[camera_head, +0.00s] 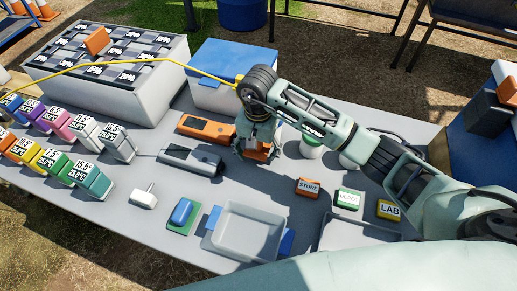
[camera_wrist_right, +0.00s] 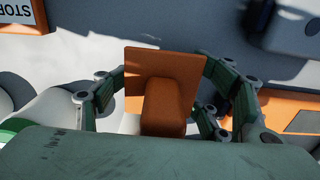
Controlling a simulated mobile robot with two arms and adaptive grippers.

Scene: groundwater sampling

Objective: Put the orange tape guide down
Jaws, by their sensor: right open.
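The orange tape guide (camera_wrist_right: 168,110), a flat plate with a raised block, lies between the fingers of my right gripper (camera_wrist_right: 175,95) in the wrist view. In the head view my right gripper (camera_head: 257,147) is low over the middle of the grey table, and part of the orange guide (camera_head: 259,154) shows beneath it. The fingers are open, one on each side of the guide. The gripper hides most of the guide in the head view, and its underside cannot be seen. My left gripper is not in view.
An orange-and-black device (camera_head: 207,129) lies close left of the gripper, with a grey device (camera_head: 190,160) in front. Green-and-white jars (camera_head: 311,147) stand close right. STORE (camera_head: 308,188), DEPOT (camera_head: 348,199) and LAB (camera_head: 388,210) blocks are in front right. Bare table (camera_head: 250,188) lies in front.

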